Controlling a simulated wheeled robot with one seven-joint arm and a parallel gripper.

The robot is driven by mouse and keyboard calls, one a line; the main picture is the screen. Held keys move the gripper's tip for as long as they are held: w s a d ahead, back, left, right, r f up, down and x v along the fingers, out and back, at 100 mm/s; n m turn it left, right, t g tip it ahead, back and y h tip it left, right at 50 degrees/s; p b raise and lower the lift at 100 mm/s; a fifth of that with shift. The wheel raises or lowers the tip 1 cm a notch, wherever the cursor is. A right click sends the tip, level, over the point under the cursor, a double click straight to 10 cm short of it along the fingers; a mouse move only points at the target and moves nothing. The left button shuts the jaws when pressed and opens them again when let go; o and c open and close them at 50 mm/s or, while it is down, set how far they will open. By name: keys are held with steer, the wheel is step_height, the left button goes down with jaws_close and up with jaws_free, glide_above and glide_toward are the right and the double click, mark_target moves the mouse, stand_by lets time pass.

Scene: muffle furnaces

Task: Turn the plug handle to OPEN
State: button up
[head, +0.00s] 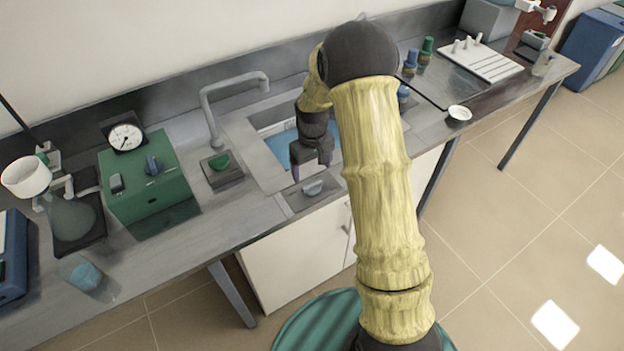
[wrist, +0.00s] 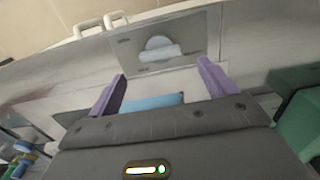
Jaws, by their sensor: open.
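The pale plug handle (head: 313,188) is a round knob with a raised bar, on a grey plate (head: 294,203) at the front edge of the counter before the sink. In the wrist view the handle (wrist: 161,50) shows its bar lying nearly crosswise in the picture. Small markings on the plate are too blurred to read. My gripper (head: 307,168) is above the sink's front edge, just behind the handle. In the wrist view its purple fingers (wrist: 161,75) are spread apart, with nothing between them, and the handle is beyond their tips, apparently not touched.
The sink (head: 270,131) holds a blue surface behind my gripper. A green box (head: 150,190) with a gauge is farther left. White cabinet doors (head: 300,250) are below.

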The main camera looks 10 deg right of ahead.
mark_target(312, 183)
step_height(312, 183, down, 6)
steer(key=shift+f+p, duration=0.15)
steer(key=shift+p, duration=0.2)
steer(key=c, duration=1)
steer(key=shift+m, duration=0.4)
steer(key=m, duration=0.4)
steer(key=shift+b, duration=0.3)
steer(key=m, duration=0.4)
steer(key=shift+w+m, duration=0.1)
steer(key=shift+m, duration=0.3)
steer(key=m+p, duration=0.1)
steer(key=m, duration=0.3)
steer(key=shift+m+p, duration=0.45)
steer(key=shift+m, duration=1.75)
